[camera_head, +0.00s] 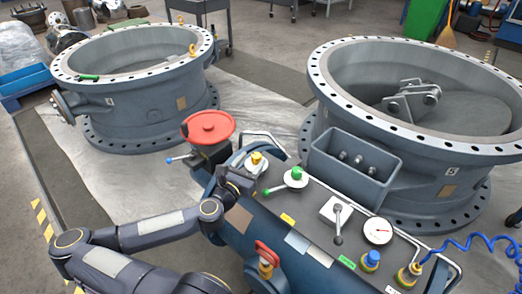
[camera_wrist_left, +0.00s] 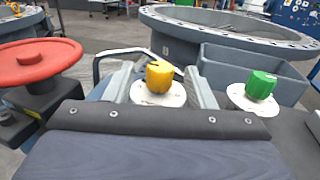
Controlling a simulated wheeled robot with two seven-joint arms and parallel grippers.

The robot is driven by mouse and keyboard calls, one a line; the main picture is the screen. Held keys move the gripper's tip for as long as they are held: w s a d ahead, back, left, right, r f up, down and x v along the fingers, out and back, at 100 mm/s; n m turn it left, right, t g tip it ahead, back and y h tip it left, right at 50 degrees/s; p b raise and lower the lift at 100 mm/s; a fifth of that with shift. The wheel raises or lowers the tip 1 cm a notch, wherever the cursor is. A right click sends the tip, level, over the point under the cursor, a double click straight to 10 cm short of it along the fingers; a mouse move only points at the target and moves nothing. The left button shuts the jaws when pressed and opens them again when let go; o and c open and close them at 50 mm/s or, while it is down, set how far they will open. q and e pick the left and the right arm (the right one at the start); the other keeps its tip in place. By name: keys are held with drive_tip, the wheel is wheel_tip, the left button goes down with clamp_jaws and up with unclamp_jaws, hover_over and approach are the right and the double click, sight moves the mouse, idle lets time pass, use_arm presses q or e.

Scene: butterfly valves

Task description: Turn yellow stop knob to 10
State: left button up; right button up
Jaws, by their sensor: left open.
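The yellow stop knob (camera_head: 257,159) sits on a round white dial on the grey control panel. In the left wrist view the yellow knob (camera_wrist_left: 160,76) shows between my two fingers, with a dark mark on its top. Numbers on the dial are too small to read. My left gripper (camera_head: 250,170) is at the knob's near side in the head view. In the wrist view my left gripper (camera_wrist_left: 159,84) is open, one finger on either side of the knob, with gaps visible. Whether the fingertips reach fully around it I cannot tell. My right gripper is not in view.
A red handwheel (camera_head: 208,127) stands just left of the knob. A red-handled valve (camera_head: 267,253) is in front. Large valve bodies stand behind.

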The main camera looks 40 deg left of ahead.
use_arm(q)
drive_tip(key=w, duration=0.3)
drive_tip(key=w+a, duration=0.1)
drive_tip(key=w, duration=0.1)
drive_tip(key=shift+w+b, duration=0.25)
drive_tip(key=shift+b, duration=0.05)
drive_tip(key=shift+d, duration=0.1)
drive_tip(key=c, duration=1)
